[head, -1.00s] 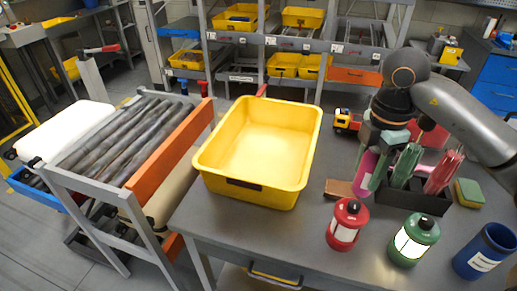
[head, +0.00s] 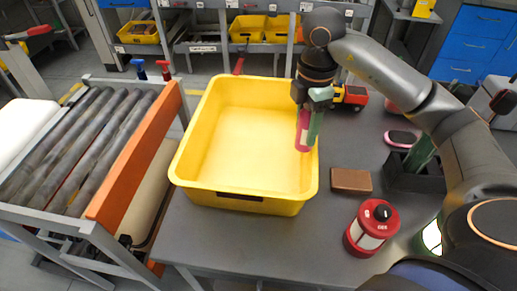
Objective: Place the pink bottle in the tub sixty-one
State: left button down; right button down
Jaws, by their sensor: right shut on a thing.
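The yellow tub (head: 232,201) stands on the grey table, open and empty inside, with a dark label on its front that I cannot read. My right gripper (head: 313,112) is shut on the pink bottle (head: 303,132). It holds the bottle roughly upright at the right side of the tub. The bottle's lower end shows against the tub's inner right wall; I cannot tell how far it is above or below the rim. The gripper hides part of the bottle. My left gripper is not in view.
A brown block (head: 351,180) and a red lantern (head: 371,228) stand right of the tub. A dark organiser (head: 414,178), a pink-and-black oval item (head: 401,138) and a toy truck (head: 352,97) are further right. A roller conveyor (head: 70,150) with an orange side rail is at left.

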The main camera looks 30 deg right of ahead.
jog(key=w+a+f, duration=0.2)
jog(key=f, duration=0.1)
jog(key=w+a+f+p, duration=0.1)
jog(key=w+a+f, duration=0.1)
jog(key=f, duration=0.1)
jog(key=w+a+f, duration=0.2)
jog(key=a+f, duration=0.1)
jog(key=f, duration=0.1)
jog(key=shift+w+a+f, duration=0.1)
jog(key=shift+w, duration=0.15)
jog(key=shift+f, duration=0.45)
jog(key=shift+f, duration=0.1)
jog(key=shift+c, duration=1.5)
grip_release()
